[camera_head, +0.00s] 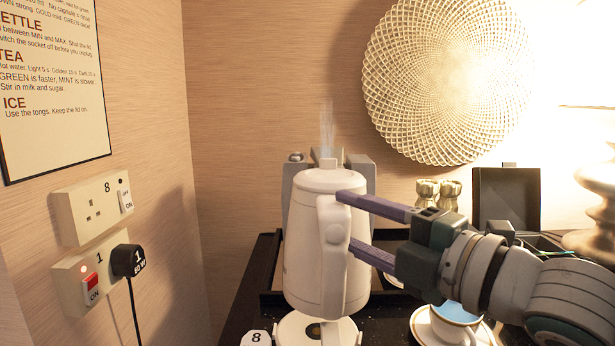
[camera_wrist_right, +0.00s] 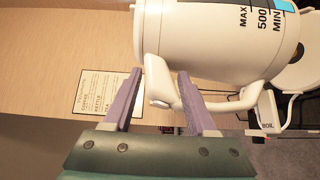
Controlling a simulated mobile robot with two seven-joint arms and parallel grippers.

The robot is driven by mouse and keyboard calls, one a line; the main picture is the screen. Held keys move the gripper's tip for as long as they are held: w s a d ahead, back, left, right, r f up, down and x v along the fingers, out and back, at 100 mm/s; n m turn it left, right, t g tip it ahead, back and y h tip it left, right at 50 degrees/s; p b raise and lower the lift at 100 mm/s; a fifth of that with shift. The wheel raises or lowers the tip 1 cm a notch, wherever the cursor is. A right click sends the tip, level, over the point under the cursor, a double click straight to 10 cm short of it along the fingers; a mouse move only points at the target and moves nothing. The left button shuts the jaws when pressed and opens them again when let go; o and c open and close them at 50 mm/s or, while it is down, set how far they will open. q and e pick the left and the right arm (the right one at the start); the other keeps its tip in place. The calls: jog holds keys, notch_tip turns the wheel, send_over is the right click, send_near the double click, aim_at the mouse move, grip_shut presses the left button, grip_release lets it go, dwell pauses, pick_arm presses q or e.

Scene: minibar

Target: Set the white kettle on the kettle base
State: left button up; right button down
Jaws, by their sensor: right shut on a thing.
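The white kettle (camera_head: 306,230) stands upright in the middle of the head view, with steam above it. My right gripper (camera_head: 347,218) comes from the right, with its purple fingers shut on the handle (camera_head: 331,262). In the right wrist view the handle (camera_wrist_right: 160,90) lies between the fingers (camera_wrist_right: 160,75), and the kettle body (camera_wrist_right: 205,40) fills the top. The round white kettle base (camera_head: 290,332) shows below the kettle, its dark centre partly visible. The kettle appears raised above it; the exact gap is hard to tell. My left gripper is not in view.
A cup with blue inside (camera_head: 455,312) sits on a saucer at the lower right. A dark tray (camera_head: 270,298) lies behind the kettle. Wall sockets (camera_head: 92,208) with a black plug (camera_head: 127,260) are on the left. An open black box (camera_head: 507,195) stands at the back right.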

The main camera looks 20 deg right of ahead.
aim_at(339, 283)
jog(key=shift+w+a+f, duration=0.4)
jog(key=shift+a+f, duration=0.25)
jog(key=shift+a, duration=0.15)
notch_tip(339, 283, down, 5)
jog(key=b, duration=0.5)
jog(key=shift+f+b, duration=0.3)
jog(key=shift+f, duration=0.05)
jog(key=shift+d, duration=0.1)
dwell(0.4)
jog(key=shift+f, duration=0.2)
dwell(0.4)
jog(key=shift+f+b, duration=0.5)
